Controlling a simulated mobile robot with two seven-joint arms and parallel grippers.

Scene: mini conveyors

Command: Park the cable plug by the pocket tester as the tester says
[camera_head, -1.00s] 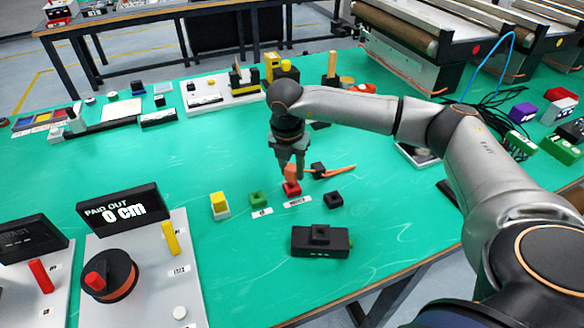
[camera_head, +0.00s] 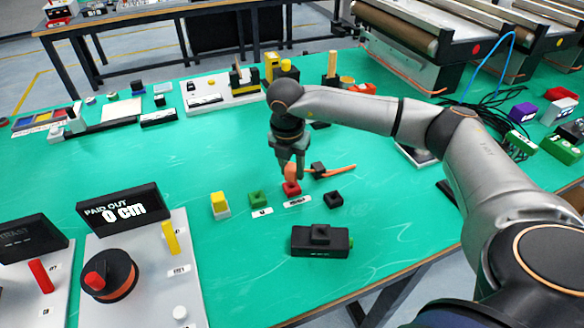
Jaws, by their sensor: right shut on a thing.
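My right gripper (camera_head: 291,176) is shut, with its fingers pointing down just above a red holder (camera_head: 291,189). What it grips appears to be the orange cable plug, mostly hidden by the fingers. An orange cable (camera_head: 338,171) runs to the right from there, past a small black block (camera_head: 318,168). A green holder (camera_head: 258,200), a yellow holder on a white base (camera_head: 220,204) and a black holder (camera_head: 333,200) stand nearby. A black box (camera_head: 300,240), seemingly the pocket tester, lies in front with a green part at its right end; its reading is not legible. My left gripper is not in view.
A panel with a "PAID OUT 0 cm" display (camera_head: 124,206), a reel (camera_head: 108,273) and a yellow lever (camera_head: 170,238) stands front left. Black cables (camera_head: 487,108) and coloured boxes lie at the right. The green table (camera_head: 160,165) is clear left of the holders.

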